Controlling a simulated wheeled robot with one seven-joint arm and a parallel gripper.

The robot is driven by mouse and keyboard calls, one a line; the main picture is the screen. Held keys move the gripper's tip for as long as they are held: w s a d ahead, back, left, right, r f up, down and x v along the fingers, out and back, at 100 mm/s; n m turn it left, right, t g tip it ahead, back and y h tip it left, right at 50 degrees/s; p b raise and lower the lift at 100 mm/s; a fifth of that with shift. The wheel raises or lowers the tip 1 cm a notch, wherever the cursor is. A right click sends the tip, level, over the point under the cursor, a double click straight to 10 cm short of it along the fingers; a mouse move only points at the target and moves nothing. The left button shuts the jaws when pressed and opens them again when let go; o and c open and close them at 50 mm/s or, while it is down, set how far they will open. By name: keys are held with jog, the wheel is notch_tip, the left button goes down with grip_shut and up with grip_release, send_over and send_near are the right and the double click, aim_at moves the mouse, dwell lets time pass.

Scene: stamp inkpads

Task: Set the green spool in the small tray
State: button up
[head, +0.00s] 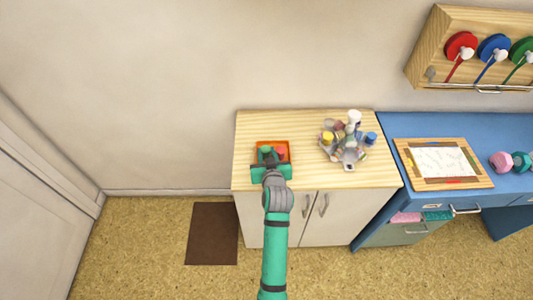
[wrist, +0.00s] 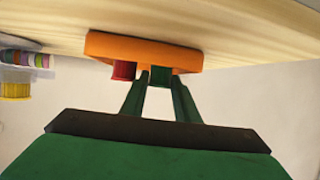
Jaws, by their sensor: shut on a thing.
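The small orange tray (head: 287,144) sits on the wooden cabinet top, near its left front. It also shows in the wrist view (wrist: 150,48), where the picture is upside down. A red spool (head: 280,153) stands in the tray, and the wrist view shows it sticking out past the rim (wrist: 123,71). My gripper (wrist: 160,86) is shut on the green spool (wrist: 161,79), to one side of the red one. The green spool (head: 265,149) is at the tray, overlapping its rim in the wrist view. Whether it touches the tray's floor is hidden.
A holder crowded with several coloured items (head: 348,140) stands on the cabinet top (head: 304,128) to the right. A blue desk (head: 415,125) with a framed sheet (head: 440,160) adjoins the cabinet. The wood between tray and holder is clear.

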jog(key=shift+f, duration=0.1)
jog(key=o, duration=0.7)
jog(key=shift+w, duration=0.1)
jog(key=shift+o, duration=0.2)
jog(key=shift+a, duration=0.15)
